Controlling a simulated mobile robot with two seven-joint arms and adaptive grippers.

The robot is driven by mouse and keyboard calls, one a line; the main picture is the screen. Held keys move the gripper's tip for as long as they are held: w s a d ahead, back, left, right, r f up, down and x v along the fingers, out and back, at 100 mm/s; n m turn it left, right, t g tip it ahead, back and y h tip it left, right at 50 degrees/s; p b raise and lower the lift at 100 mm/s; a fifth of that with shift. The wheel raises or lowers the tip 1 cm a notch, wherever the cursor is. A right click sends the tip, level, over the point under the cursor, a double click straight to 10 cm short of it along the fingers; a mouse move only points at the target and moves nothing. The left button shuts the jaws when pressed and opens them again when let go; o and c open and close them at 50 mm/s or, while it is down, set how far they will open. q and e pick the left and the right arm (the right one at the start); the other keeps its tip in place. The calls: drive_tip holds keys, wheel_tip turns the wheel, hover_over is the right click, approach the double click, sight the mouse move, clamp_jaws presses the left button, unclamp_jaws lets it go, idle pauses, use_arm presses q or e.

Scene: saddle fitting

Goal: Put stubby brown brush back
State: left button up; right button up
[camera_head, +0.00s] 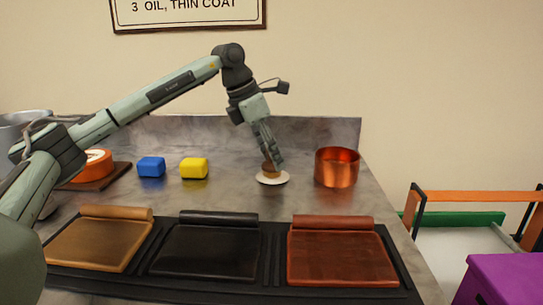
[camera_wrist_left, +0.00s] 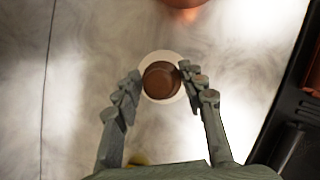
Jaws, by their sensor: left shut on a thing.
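The stubby brown brush (camera_head: 269,169) is at the white saucer (camera_head: 272,180) at the back of the counter. In the left wrist view the round brown top of the brush (camera_wrist_left: 161,80) sits over the middle of the saucer (camera_wrist_left: 163,56). My left gripper (camera_head: 271,160) reaches down from above and is shut on the brush, with a finger on each side of it (camera_wrist_left: 160,75). I cannot tell whether the brush rests on the saucer or hangs just above it. My right gripper is not in view.
A copper pot (camera_head: 337,167) stands close to the right of the saucer. A yellow block (camera_head: 194,168) and a blue block (camera_head: 151,167) lie to the left. Tan (camera_head: 100,246), black (camera_head: 207,252) and red-brown (camera_head: 342,260) leather pieces lie in a dark tray in front.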

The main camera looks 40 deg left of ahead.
use_arm(q)
drive_tip(key=shift+f, duration=0.15)
drive_tip(key=shift+f, duration=0.2)
drive_tip(key=o, duration=1)
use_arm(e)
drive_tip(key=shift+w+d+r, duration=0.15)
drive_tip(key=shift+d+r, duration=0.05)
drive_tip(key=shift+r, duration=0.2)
use_arm(q)
drive_tip(key=shift+r, duration=0.2)
